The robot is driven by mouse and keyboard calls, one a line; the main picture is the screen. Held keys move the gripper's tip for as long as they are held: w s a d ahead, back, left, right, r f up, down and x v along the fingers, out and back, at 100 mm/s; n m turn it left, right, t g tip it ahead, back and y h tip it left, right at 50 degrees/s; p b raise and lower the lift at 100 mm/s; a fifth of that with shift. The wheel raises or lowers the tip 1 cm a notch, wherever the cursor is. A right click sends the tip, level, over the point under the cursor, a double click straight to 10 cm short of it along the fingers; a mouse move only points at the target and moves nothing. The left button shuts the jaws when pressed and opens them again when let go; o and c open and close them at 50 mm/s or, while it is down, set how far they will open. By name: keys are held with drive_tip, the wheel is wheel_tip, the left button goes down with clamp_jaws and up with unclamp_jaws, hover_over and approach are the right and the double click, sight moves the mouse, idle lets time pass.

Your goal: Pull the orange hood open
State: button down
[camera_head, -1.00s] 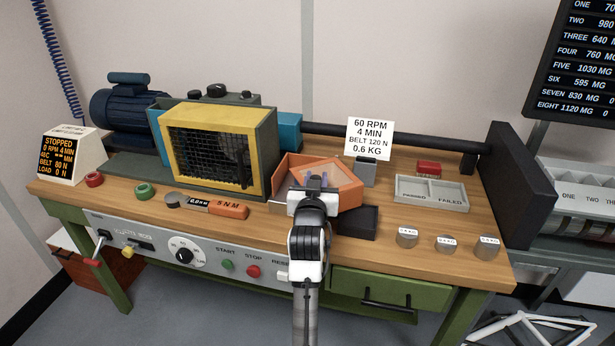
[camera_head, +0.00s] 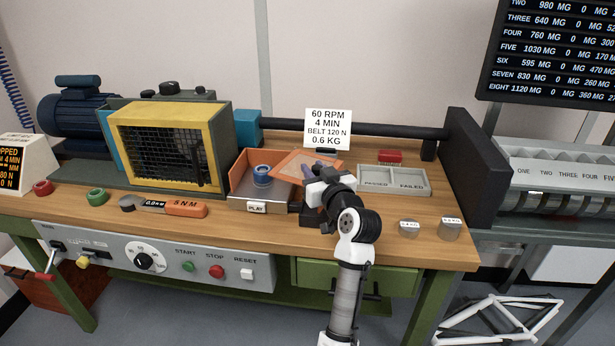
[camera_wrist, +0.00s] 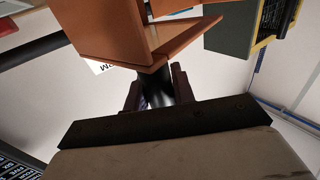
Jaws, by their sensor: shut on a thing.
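The orange hood (camera_head: 291,161), a flat orange-rimmed panel, stands swung out to the right of an orange-walled box (camera_head: 236,176) in the head view. The box's inside shows, with a blue ring-shaped part (camera_head: 262,175) in it and a "PLAY" label on the front. My gripper (camera_head: 310,173) is at the hood's right side, shut on the hood; the exact grip point is partly hidden. In the wrist view, my fingers (camera_wrist: 156,90) close around a dark piece below orange panels (camera_wrist: 110,35); which panel is the hood is hard to tell there.
A yellow-framed mesh guard (camera_head: 172,112) stands left of the box. A grey sorting tray (camera_head: 393,181), a white sign (camera_head: 328,128) and metal weights (camera_head: 450,229) are near my arm. A dark upright block (camera_head: 478,165) bounds the bench at right.

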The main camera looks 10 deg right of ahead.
drive_tip(key=shift+d, duration=0.45)
idle(0.3)
drive_tip(key=c, duration=1.2)
unclamp_jaws()
drive_tip(key=shift+o, duration=0.2)
drive_tip(key=s+d+b, duration=0.2)
drive_tip(key=s+b, duration=0.1)
drive_tip(key=s, duration=1)
drive_tip(key=shift+s+b, duration=0.3)
drive_tip(key=shift+b, duration=0.05)
